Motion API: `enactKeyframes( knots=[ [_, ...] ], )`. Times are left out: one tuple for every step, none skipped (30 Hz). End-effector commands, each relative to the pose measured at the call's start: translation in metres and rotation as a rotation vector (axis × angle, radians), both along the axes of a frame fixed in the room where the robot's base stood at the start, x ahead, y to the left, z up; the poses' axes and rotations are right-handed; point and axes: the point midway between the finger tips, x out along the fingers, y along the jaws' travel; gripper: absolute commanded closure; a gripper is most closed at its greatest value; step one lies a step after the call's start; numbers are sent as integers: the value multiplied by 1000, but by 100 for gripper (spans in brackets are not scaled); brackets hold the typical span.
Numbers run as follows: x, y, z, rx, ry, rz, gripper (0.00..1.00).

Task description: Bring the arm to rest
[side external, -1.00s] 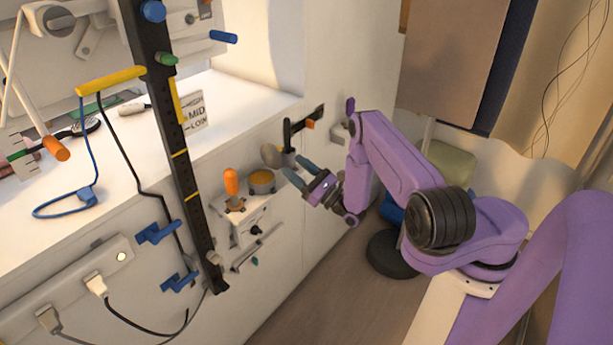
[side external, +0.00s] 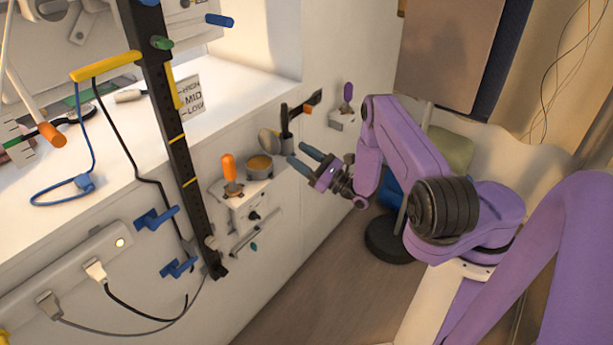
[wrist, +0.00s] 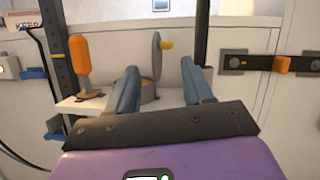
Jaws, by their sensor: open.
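My gripper (side external: 302,160) is at the end of the purple arm, in front of the white chest (side external: 325,185). Its two blue-grey fingers are apart with nothing between them, pointing at the chest front.
An orange-handled tool (side external: 229,170) stands on the shelf. A black latch with an orange knob (wrist: 282,64) is on the chest front at right. A dark upright post (side external: 178,140) with blue hooks stands left. A purple knob (side external: 348,93) is near my arm. Floor below is open.

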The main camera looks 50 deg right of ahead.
Motion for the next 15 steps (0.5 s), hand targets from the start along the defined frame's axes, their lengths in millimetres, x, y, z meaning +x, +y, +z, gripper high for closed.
enactKeyframes(
  knots=[
    [6,-5,11,-17,25,45,49],
    [9,-7,15,-28,47,78,49],
    [12,-9,22,-46,83,129,49],
    [13,-10,27,-64,116,170,49],
    [14,-10,31,-84,150,210,49],
    [15,-12,36,-117,197,260,49],
    [14,-12,40,-141,233,300,49],
    [13,-12,43,-171,268,335,49],
    [11,-12,47,-210,318,385,49],
    [10,-11,49,-245,353,423,49],
    [9,-9,52,-279,388,461,49],
    [9,-3,56,-331,430,518,49],
    [9,2,58,-368,454,561,49],
    [10,8,60,-397,469,599,49],
    [11,17,62,-431,481,646,49]
  ],
)
